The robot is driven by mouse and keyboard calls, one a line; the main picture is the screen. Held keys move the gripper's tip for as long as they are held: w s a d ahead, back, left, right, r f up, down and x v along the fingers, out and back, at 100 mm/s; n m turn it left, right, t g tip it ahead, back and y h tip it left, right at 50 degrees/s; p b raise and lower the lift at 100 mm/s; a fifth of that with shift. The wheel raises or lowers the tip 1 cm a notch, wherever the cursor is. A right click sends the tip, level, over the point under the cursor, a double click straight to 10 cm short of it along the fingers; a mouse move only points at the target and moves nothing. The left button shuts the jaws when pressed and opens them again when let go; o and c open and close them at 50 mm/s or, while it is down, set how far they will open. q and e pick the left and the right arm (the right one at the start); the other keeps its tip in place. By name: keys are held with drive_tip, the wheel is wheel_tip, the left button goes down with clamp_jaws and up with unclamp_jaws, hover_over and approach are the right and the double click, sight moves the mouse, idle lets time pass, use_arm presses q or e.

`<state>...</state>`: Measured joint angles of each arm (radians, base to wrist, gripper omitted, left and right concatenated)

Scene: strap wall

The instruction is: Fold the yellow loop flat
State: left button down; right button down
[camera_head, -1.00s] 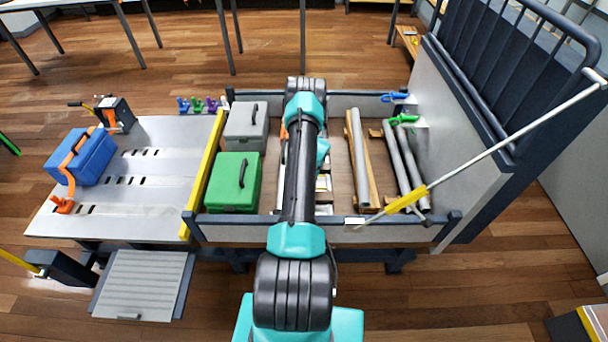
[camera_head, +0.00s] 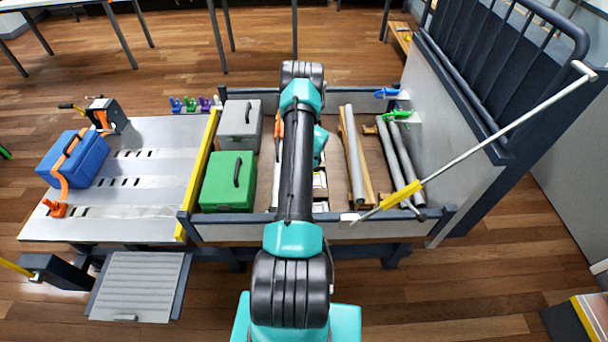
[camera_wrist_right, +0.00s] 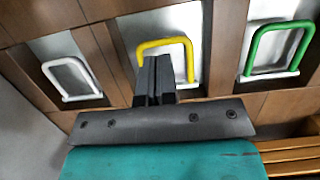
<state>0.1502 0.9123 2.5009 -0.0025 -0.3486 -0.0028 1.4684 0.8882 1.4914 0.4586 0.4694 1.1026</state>
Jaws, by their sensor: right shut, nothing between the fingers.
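The yellow loop (camera_wrist_right: 190,62) shows in the right wrist view, on a pale plate set in brown boards. It looks raised from its plate. My right gripper (camera_wrist_right: 156,62) is shut and empty, with its fingers in front of the loop's left part and hiding some of it. I cannot tell whether the fingers touch the loop. In the head view one arm of mine covers the middle of the bed, and its fingertips and the yellow loop cannot be made out there. My left gripper is not in view.
A white loop (camera_wrist_right: 98,82) and a green loop (camera_wrist_right: 252,58) flank the yellow one. In the head view, a green case (camera_head: 228,182) and a grey case (camera_head: 239,125) stand left of the arm, grey pipes (camera_head: 355,155) lie right, and a slanted pole (camera_head: 500,130) crosses the right side.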

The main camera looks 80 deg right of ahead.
drive_tip(key=v, duration=1.2)
drive_tip(key=shift+w+r, duration=0.1)
drive_tip(key=shift+r, duration=0.05)
